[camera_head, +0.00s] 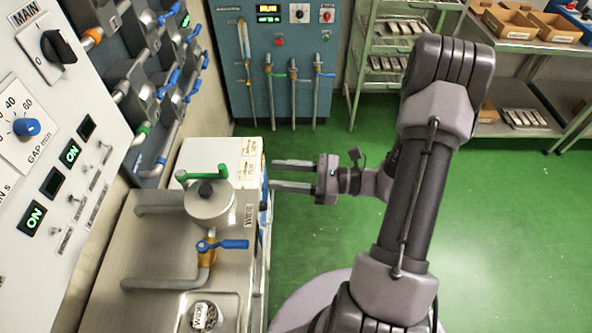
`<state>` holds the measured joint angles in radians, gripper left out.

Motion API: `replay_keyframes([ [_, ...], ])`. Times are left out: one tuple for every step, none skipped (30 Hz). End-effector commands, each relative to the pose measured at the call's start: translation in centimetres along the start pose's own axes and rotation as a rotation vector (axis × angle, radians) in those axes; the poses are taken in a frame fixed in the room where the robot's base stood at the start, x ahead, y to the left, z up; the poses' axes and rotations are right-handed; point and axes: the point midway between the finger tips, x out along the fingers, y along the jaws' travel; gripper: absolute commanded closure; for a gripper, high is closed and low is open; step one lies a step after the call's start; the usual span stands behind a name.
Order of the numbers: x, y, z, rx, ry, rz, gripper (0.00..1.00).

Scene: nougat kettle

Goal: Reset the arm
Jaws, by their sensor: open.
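My gripper (292,175) is in the middle of the head view, with its two fingers apart and nothing between them. The fingers point left, toward the metal kettle unit. My arm rises on the right, bends at the top and comes down to the gripper.
The steel counter (165,255) carries pipes, a green-handled valve (207,172) and a blue-handled valve (222,245). A control panel (50,120) stands at left. A blue-grey cabinet (277,60), a green rack (395,45) and a shelf table (530,55) stand behind. Green floor (520,220) is clear at right.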

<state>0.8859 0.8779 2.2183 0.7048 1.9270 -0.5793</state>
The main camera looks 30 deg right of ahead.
Motion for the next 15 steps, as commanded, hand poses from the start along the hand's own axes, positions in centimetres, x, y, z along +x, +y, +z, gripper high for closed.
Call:
replay_keyframes([
  [-1.1,-0.1,0.2,0.000,0.000,-0.004,0.59],
  [-1.7,-0.1,0.2,-0.001,0.000,-0.003,0.59],
  [-2.3,-0.1,0.1,-0.001,0.000,-0.003,0.59],
  [-2.6,0.0,0.1,-0.001,0.000,-0.002,0.59],
  [-2.9,0.0,0.1,-0.001,0.001,0.000,0.59],
  [-3.2,0.0,0.0,0.000,0.001,-0.001,0.59],
  [-3.3,0.0,0.0,-0.001,0.001,0.000,0.59],
  [-3.4,0.0,0.0,0.000,0.001,0.000,0.59],
  [-3.5,0.0,-0.1,0.000,0.001,0.001,0.59],
  [-3.5,0.0,-0.1,0.000,0.001,0.001,0.59],
  [-3.5,0.0,-0.1,0.000,0.001,0.002,0.59],
  [-3.4,0.0,-0.1,0.000,0.001,0.002,0.59],
  [-3.4,0.0,-0.1,0.000,0.001,0.001,0.59],
  [-3.4,0.0,-0.1,0.000,0.001,0.001,0.59],
  [-3.4,0.0,-0.1,0.000,0.001,0.001,0.59],
])
